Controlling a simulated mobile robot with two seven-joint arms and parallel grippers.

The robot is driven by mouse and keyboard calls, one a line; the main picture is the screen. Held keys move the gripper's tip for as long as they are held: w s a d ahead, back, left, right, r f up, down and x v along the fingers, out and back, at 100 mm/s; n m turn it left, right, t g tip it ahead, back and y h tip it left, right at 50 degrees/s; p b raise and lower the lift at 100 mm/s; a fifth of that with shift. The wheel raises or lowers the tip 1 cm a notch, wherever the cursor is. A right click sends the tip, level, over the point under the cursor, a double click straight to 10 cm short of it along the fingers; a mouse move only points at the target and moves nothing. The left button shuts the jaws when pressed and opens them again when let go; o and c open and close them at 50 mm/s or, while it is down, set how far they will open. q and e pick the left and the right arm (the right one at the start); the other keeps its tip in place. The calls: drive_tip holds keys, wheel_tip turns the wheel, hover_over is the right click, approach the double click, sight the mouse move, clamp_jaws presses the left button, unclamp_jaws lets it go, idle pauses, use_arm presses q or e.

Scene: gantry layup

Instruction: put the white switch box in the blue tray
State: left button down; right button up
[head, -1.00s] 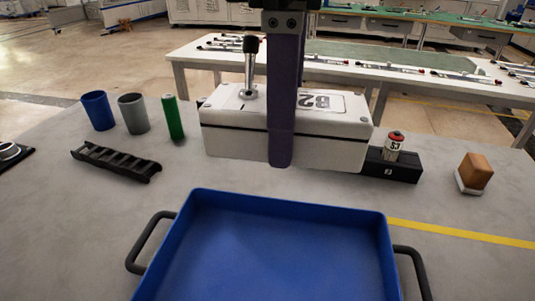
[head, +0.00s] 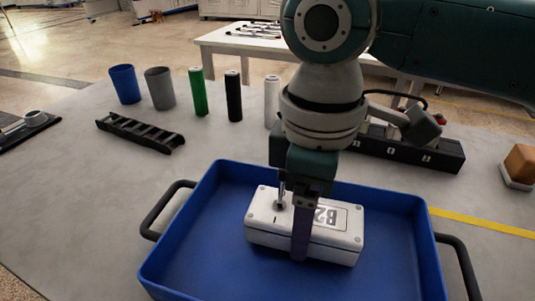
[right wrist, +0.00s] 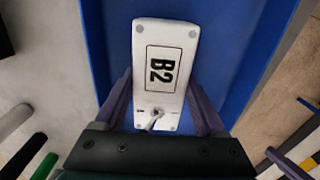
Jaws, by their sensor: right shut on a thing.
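The white switch box (head: 268,236), marked B2 with a metal toggle lever on top, is inside the walls of the blue tray (head: 190,232). My right gripper (head: 300,225) is shut on the box across its narrow width, coming from above. In the right wrist view the box (right wrist: 164,60) lies between the two purple fingers (right wrist: 160,105), with the tray floor (right wrist: 112,40) beneath it. I cannot tell whether the box's underside touches the tray floor. My left gripper is not in view.
Behind the tray stand a blue cup (head: 124,84), a grey cup (head: 160,88) and green (head: 198,91), black (head: 233,96) and white (head: 271,100) cylinders. A black ladder-like rack (head: 140,132) lies left. A black block (head: 420,150) and an orange-brown block (head: 521,165) are right.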

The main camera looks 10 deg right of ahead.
drive_tip(key=shift+f, duration=0.6)
drive_tip(key=shift+f, duration=0.1)
drive_tip(key=o, duration=1.5)
wheel_tip(320, 180, up, 12)
drive_tip(key=p, duration=0.3)
drive_tip(key=shift+f, duration=0.25)
drive_tip(key=shift+r, duration=0.4)
